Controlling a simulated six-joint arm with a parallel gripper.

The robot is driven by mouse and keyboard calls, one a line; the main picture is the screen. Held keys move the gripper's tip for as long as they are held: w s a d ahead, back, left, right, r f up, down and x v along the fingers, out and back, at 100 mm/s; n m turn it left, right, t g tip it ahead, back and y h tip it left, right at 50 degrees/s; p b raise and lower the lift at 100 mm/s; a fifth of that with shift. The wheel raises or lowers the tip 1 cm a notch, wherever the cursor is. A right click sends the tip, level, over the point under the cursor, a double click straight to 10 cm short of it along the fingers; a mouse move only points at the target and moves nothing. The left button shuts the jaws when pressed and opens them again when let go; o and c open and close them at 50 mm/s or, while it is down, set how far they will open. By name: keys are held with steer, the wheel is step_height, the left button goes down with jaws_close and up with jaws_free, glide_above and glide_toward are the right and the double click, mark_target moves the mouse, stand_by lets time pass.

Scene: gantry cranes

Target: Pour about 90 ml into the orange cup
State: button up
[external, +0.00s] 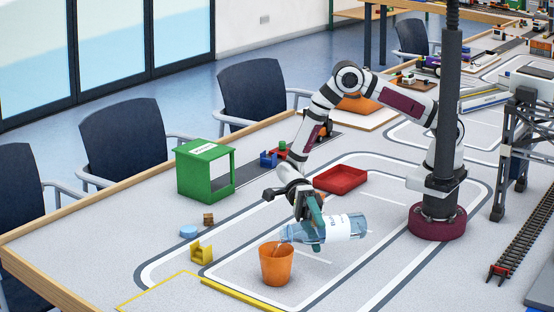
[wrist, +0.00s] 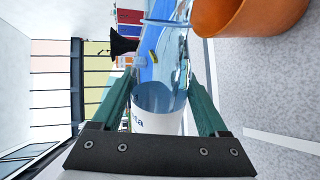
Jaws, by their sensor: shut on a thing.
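An orange cup (external: 276,265) stands upright on the table in the external view, and part of it shows at the top right of the wrist view (wrist: 245,14). My gripper (external: 312,212) is shut on a clear bluish bottle (external: 345,228) with a white label. The bottle lies nearly level in the air, its neck to the left and slightly lower, with its mouth over the cup's rim. In the wrist view the bottle (wrist: 158,95) is between the green fingers. A thin clear streak shows at the mouth. I cannot tell the level inside the cup.
A red tray (external: 340,180) lies behind the bottle. A green open box (external: 205,170) stands at the left, with a yellow piece (external: 201,252) and a blue disc (external: 189,231) nearer the cup. A dark gantry crane (external: 515,150) stands at the right.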

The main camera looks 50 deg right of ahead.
steer(key=shift+r+p, duration=0.2)
steer(key=shift+p, duration=0.2)
stand_by(1.4)
steer(key=shift+f, duration=0.2)
steer(key=shift+s+d+f+n+y, duration=0.1)
steer(key=shift+s+d+n+y, duration=0.15)
steer(key=shift+n, duration=0.55)
steer(key=shift+s+d+f+n+t+y, duration=0.2)
steer(key=shift+d+f+n+t+y, duration=0.1)
steer(key=shift+f+n, duration=0.2)
steer(key=shift+w+r+n, duration=0.1)
steer(key=shift+r+n, duration=0.2)
steer(key=shift+r, duration=0.15)
steer(key=shift+a, duration=0.1)
